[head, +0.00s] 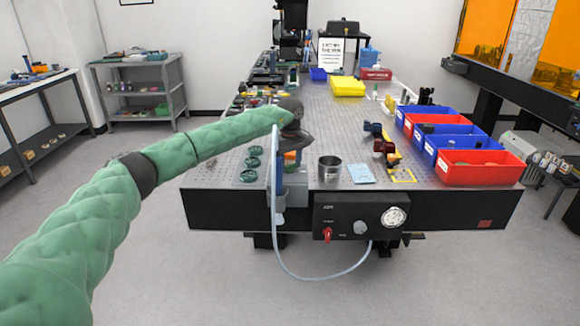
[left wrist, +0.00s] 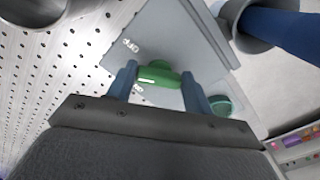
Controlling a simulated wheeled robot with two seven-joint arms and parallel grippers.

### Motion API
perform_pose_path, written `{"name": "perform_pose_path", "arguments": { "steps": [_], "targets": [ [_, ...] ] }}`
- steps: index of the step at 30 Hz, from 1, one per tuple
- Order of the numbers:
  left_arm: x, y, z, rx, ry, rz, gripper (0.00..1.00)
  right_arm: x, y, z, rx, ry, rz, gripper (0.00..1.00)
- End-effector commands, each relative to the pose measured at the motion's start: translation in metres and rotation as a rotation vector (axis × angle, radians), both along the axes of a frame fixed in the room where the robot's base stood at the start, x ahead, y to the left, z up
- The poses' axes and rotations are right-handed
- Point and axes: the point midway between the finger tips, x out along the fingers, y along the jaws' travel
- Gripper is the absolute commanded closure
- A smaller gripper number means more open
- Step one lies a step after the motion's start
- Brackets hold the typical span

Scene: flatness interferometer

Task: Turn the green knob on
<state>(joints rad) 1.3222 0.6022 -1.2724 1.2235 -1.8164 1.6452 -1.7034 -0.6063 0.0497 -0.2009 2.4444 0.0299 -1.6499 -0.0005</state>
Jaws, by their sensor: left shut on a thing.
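The green knob (left wrist: 158,77) sits on the face of a light grey box (left wrist: 172,32) in the left wrist view. It has a pale line on it, and small white lettering is printed beside it, too small to read surely. My left gripper (left wrist: 159,70) has one blue finger on each side of the knob and is shut on it. In the head view my left gripper (head: 290,158) is at the grey box (head: 296,188) on the table's front edge, and the knob is hidden there. My right gripper is not in view.
A black panel with a gauge (head: 394,217) is at the front. A hose (head: 310,278) hangs below. Red bins (head: 484,172) are at right.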

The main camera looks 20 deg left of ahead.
Motion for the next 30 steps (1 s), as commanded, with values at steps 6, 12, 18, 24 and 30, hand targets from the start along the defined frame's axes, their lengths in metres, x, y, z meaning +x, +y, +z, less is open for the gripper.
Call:
{"name": "perform_pose_path", "arguments": {
  "steps": [6, 12, 18, 24, 30],
  "targets": [
    [0.001, -0.001, -0.003, -0.001, -0.001, 0.148, 0.72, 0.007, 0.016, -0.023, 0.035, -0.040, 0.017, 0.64],
    [0.002, -0.001, -0.002, -0.002, -0.002, 0.337, 0.72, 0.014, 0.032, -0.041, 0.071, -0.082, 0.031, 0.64],
    [0.003, -0.002, -0.001, -0.001, -0.002, 0.527, 0.72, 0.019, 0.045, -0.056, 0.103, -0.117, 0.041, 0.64],
    [0.004, -0.002, -0.001, -0.001, -0.002, 0.703, 0.72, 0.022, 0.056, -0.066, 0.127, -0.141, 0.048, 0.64],
    [0.005, -0.002, 0.000, -0.001, -0.002, 0.848, 0.72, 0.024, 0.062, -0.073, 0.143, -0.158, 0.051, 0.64]
  ]
}}
